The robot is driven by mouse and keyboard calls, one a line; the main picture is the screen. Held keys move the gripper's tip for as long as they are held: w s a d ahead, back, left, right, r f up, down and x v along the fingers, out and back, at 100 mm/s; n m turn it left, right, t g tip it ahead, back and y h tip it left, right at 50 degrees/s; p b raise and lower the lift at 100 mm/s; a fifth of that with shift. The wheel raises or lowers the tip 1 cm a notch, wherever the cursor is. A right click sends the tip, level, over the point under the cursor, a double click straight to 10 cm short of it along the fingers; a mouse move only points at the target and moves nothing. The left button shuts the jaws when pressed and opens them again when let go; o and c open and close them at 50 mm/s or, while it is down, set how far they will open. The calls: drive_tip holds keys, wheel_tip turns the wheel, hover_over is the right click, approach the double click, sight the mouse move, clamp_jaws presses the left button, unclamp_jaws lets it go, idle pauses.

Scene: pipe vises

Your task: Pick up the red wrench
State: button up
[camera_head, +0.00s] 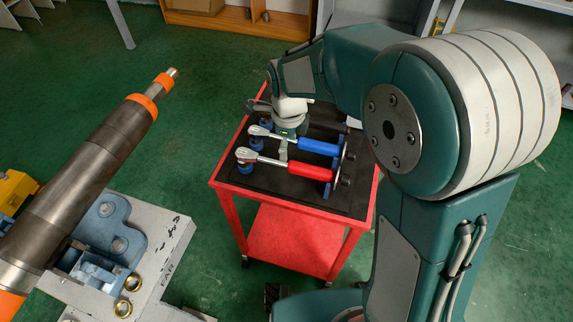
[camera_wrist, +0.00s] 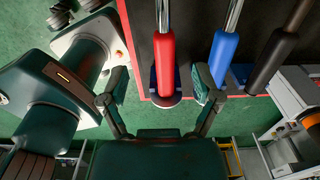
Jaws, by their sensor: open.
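The red wrench (camera_head: 303,169) lies across holders on the cart's black top, with its shiny ratchet head at the left and red handle at the right. In the wrist view, its red handle (camera_wrist: 164,62) points toward me. My gripper (camera_wrist: 162,82) is open and empty, one finger on each side of the red handle in the picture. The gap in height between them is hard to judge, and I see no contact. In the head view, my wrist is over the cart and the fingers are mostly hidden.
The blue wrench (camera_head: 318,146) lies parallel, close beside the red one; my right finger is near its handle (camera_wrist: 223,58) in the wrist view. A black-handled tool (camera_wrist: 274,62) lies beyond it. The red cart (camera_head: 228,211) stands on green floor. A pipe vise (camera_head: 105,230) stands at left.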

sight(292, 163)
wheel_tip(292, 163, down, 5)
drive_tip(key=shift+d+r, duration=0.1)
drive_tip(key=f, duration=0.5)
drive_tip(key=shift+w+d+f, duration=0.1)
drive_tip(key=shift+w+d, duration=0.05)
drive_tip(key=shift+d, duration=0.25)
clamp_jaws()
